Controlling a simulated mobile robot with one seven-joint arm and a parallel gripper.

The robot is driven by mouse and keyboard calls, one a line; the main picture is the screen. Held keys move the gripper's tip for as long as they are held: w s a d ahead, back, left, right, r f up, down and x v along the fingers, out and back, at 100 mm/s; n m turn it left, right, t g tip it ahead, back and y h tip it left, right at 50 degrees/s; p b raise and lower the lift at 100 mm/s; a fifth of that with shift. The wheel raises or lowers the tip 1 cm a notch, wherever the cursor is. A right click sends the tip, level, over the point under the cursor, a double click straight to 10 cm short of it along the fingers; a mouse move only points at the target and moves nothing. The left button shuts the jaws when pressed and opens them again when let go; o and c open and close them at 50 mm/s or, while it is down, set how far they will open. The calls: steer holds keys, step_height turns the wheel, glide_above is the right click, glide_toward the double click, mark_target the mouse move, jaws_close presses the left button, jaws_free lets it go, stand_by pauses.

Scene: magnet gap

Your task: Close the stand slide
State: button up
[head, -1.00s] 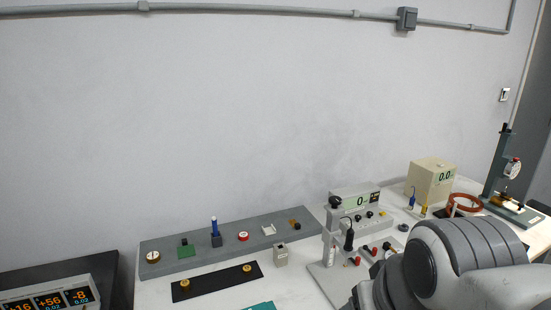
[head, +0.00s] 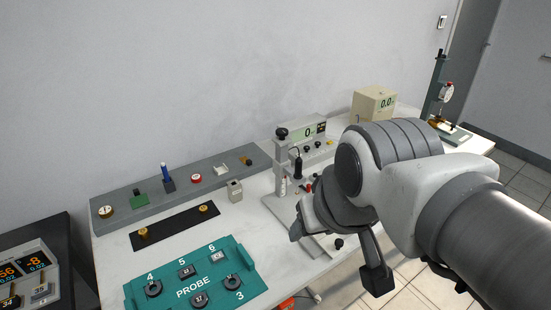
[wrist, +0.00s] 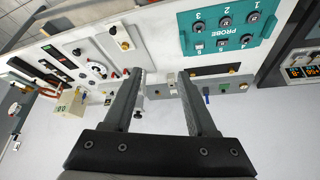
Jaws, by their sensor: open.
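A pale upright stand (head: 280,164) with a black knob on top rises from a light base plate at the table's middle. A black probe (head: 297,165) hangs beside it. I cannot make out how its slide stands. A second, dark green stand (head: 437,88) with a round dial is at the far right end. My gripper (head: 335,255) is in front of the pale stand's base plate, above the table's front edge, and my arm hides part of the base. In the wrist view my gripper (wrist: 162,75) is open and empty, with its fingers apart.
A teal PROBE tray (head: 240,274) lies at the front left. A grey strip (head: 125,213) with small items and a black strip (head: 175,228) lie behind it. A meter (head: 317,133) and a beige box (head: 373,105) stand behind the pale stand. Bare tabletop shows between the tray and base plate.

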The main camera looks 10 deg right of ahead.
steer(key=shift+w+d+f+m, duration=0.1)
steer(key=shift+f+m, duration=0.05)
steer(key=shift+m, duration=0.15)
steer(key=shift+c, duration=1.2)
steer(key=w+f+m, duration=0.1)
steer(key=m, duration=0.1)
steer(key=d+f+m+b, duration=0.1)
steer(key=m, duration=0.1)
steer(key=w+d+f+m+b, duration=0.1)
steer(key=m, duration=0.1)
steer(key=shift+w+d+g, duration=0.2)
steer(key=shift+w+g, duration=0.1)
steer(key=shift+g, duration=0.1)
jaws_close()
steer(key=m+g+b, duration=0.2)
steer(key=m+b, duration=0.8)
steer(key=m, duration=1.7)
glide_toward(347, 245)
steer(key=shift+s+a+f, duration=0.2)
steer(key=shift+a+f, duration=0.25)
steer(key=shift+f, duration=0.25)
steer(key=shift+s+a+f, duration=0.15)
steer(key=shift+a+f, duration=0.25)
steer(key=shift+f, duration=0.25)
steer(key=shift+s+a+f, duration=0.2)
steer(key=shift+a+f, duration=0.25)
steer(key=shift+f, duration=0.25)
